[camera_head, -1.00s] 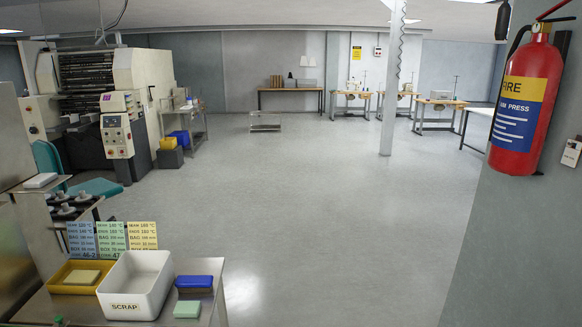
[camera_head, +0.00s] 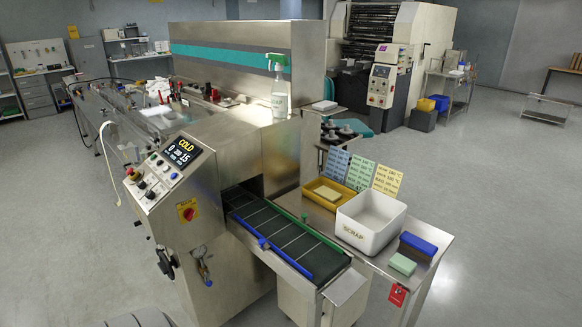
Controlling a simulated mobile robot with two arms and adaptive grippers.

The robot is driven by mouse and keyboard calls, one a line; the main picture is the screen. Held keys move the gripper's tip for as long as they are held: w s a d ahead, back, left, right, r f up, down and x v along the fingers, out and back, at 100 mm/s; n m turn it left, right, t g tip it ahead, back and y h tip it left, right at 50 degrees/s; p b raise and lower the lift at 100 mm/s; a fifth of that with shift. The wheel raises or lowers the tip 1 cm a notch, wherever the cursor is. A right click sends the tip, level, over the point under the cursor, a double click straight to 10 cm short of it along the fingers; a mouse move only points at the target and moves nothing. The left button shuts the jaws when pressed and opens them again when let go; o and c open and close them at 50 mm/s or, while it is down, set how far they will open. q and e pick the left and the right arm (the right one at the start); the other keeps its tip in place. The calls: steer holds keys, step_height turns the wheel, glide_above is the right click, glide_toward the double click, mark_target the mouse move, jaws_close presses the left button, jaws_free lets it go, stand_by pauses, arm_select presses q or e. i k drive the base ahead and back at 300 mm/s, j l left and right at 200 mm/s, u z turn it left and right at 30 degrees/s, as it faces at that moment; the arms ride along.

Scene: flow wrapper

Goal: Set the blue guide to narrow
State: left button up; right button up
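The flow wrapper (camera_head: 222,185) stands in the middle of the view, with a dark outfeed belt (camera_head: 283,232) coming out of its front. A blue guide rail (camera_head: 288,261) runs along the near side of the belt, with a small blue knob (camera_head: 262,242) on it. A green rail with a green knob (camera_head: 305,217) is on the far side. Whether the blue guide is at narrow or wide cannot be read from here. Neither of my grippers is in view.
The control panel (camera_head: 170,165) reads COLD, with a red-yellow switch (camera_head: 187,211) below. A side table (camera_head: 427,262) holds a white scrap bin (camera_head: 370,221), yellow tray (camera_head: 329,194), blue block (camera_head: 418,246) and green block (camera_head: 403,264). A spray bottle (camera_head: 279,92) stands on the machine.

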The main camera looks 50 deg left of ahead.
mark_target(263, 245)
steer(key=u, duration=0.4)
steer(key=j+u, duration=0.15)
steer(key=u, duration=0.25)
steer(key=j+u, duration=0.1)
steer(key=u, duration=0.7)
steer(key=k+j, duration=0.05)
